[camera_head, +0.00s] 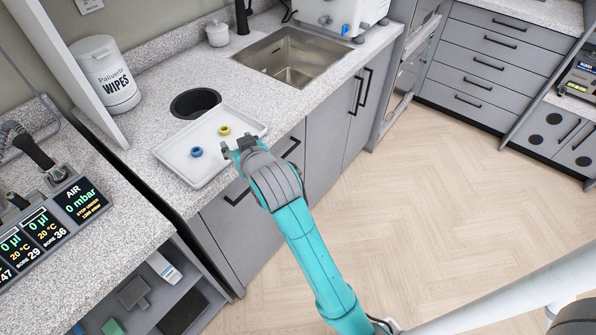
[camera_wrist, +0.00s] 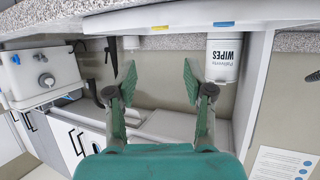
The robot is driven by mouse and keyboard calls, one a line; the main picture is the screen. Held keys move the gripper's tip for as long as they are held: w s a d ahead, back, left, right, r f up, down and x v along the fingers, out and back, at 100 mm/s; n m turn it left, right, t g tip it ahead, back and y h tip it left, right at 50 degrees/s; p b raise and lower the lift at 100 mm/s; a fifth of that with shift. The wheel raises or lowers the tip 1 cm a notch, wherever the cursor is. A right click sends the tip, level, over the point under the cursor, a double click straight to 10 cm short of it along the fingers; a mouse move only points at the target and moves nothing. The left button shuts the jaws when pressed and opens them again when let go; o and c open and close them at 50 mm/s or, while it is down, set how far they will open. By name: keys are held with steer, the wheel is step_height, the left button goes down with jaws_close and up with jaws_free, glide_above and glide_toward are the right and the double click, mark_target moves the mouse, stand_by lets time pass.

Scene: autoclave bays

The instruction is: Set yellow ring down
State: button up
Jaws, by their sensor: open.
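The yellow ring (camera_head: 224,130) lies on the white tray (camera_head: 172,157), towards its far right side. The blue ring (camera_head: 197,152) lies on the same tray, to the left and nearer. My gripper (camera_head: 235,147) is at the tray's right edge, just in front of the yellow ring, with its fingers apart. In the wrist view the gripper (camera_wrist: 158,80) is open with nothing between its fingers. The yellow ring (camera_wrist: 160,28) and the blue ring (camera_wrist: 223,24) show there as thin strips at the tray's edge.
A dark round opening (camera_head: 195,103) lies behind the tray, and a sink (camera_head: 300,60) lies to the right. A wipes tub (camera_head: 106,75) stands at the back left. A panel (camera_head: 88,70) rises left of the tray. The counter between tray and sink is clear.

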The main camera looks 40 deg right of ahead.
steer(key=s+f+n+y, duration=0.1)
steer(key=s+f, duration=0.7)
steer(key=s, duration=0.4)
steer(key=s+f, duration=0.7)
steer(key=s, duration=0.4)
steer(key=s+r, duration=0.2)
steer(key=s, duration=1)
steer(key=s+r+t, duration=0.1)
steer(key=s+r, duration=0.1)
steer(key=s, duration=1)
steer(key=shift+s+d+r, duration=0.2)
steer(key=shift+d+r, duration=0.05)
steer(key=shift+r, duration=0.1)
